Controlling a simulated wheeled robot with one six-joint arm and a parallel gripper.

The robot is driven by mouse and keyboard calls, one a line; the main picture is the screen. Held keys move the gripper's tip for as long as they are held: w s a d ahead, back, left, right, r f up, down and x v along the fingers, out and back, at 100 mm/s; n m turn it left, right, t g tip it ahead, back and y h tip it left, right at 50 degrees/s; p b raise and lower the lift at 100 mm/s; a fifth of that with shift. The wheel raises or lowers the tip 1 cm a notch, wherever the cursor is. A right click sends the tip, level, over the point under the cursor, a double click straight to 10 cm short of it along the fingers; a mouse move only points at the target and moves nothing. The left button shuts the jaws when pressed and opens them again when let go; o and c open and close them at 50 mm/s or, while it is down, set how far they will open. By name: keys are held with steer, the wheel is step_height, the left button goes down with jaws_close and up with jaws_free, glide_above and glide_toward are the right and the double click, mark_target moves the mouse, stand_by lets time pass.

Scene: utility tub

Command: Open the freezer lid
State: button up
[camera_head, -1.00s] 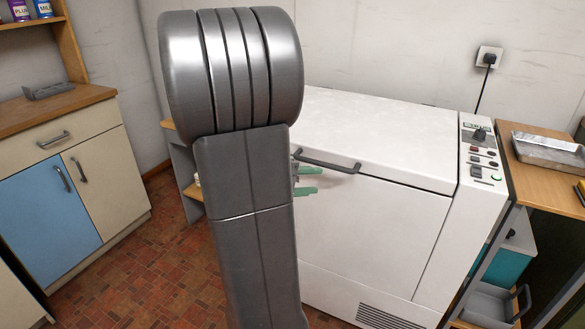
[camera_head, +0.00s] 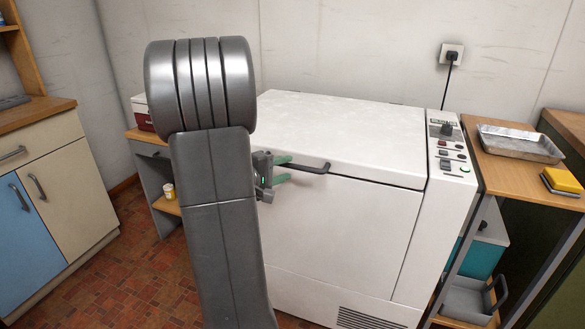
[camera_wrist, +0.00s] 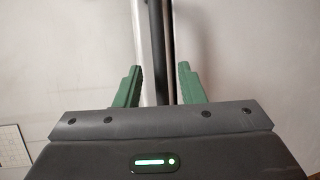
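The white chest freezer (camera_head: 330,235) stands in the middle of the head view. Its white lid (camera_head: 345,130) is closed. A dark bar handle (camera_head: 314,168) runs along the lid's front edge. My gripper (camera_head: 288,167) is open, its green fingers one above the other at the handle's level, near its left part. In the wrist view the dark handle (camera_wrist: 157,45) lies in line with the gap between the two open fingers (camera_wrist: 160,82). I cannot tell whether the fingertips reach past the bar. My arm hides the freezer's left front.
A control panel (camera_head: 450,155) is on the freezer's right. A wooden shelf (camera_head: 515,175) right of it carries a metal tray (camera_head: 520,142) and a yellow sponge-like block (camera_head: 562,181). A cabinet (camera_head: 75,175) stands left.

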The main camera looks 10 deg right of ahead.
mark_target(290, 167)
steer(key=shift+x, duration=1.95)
jaws_close()
